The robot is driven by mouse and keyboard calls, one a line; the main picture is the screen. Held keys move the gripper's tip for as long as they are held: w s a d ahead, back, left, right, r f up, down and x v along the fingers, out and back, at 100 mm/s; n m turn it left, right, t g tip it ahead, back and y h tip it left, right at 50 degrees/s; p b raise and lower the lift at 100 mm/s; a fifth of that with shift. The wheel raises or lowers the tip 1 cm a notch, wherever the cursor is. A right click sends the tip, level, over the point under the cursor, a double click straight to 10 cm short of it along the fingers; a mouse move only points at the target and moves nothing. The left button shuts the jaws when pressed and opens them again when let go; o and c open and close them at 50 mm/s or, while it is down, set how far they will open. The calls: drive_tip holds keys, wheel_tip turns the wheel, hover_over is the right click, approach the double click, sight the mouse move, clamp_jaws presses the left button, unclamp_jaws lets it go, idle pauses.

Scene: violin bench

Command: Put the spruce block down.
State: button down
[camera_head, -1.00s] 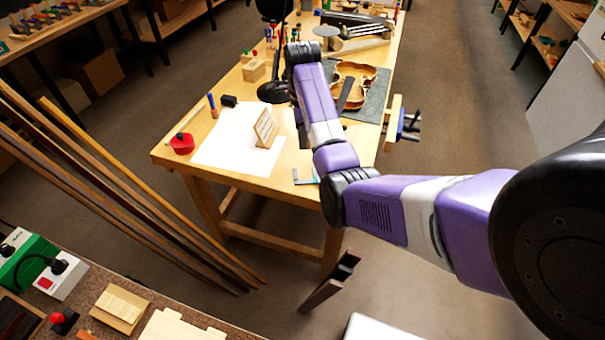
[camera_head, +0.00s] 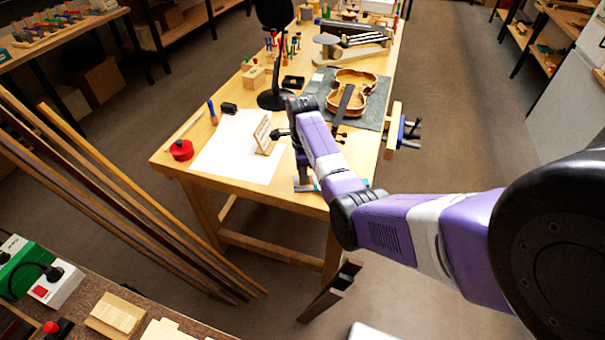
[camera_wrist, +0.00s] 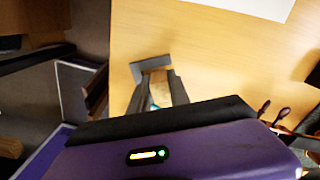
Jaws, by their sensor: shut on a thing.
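In the wrist view my gripper (camera_wrist: 158,88) has its dark fingers shut on a small tan wooden piece, the spruce block (camera_wrist: 160,82). The fingers cover most of the block. Behind them is the pale wooden bench top, and a dark grey flat piece (camera_wrist: 150,64) shows at the fingertips. In the head view my arm reaches down over the near end of the bench (camera_head: 223,185), and the block is hidden behind it. I cannot tell whether the block touches the bench.
White paper (camera_head: 225,150) with an upright wooden card (camera_head: 264,134) lies left of my arm. A red round tin (camera_head: 181,150) is at the left edge. A violin body (camera_head: 352,88) on a grey mat and a black lamp (camera_head: 272,98) stand farther back. A blue tool (camera_head: 304,186) lies near the front edge.

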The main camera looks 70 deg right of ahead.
drive_tip(key=shift+f, duration=0.15)
drive_tip(key=c, duration=1.2)
unclamp_jaws()
drive_tip(key=shift+c, duration=0.2)
wheel_tip(320, 180, up, 12)
drive_tip(key=shift+r, duration=0.2)
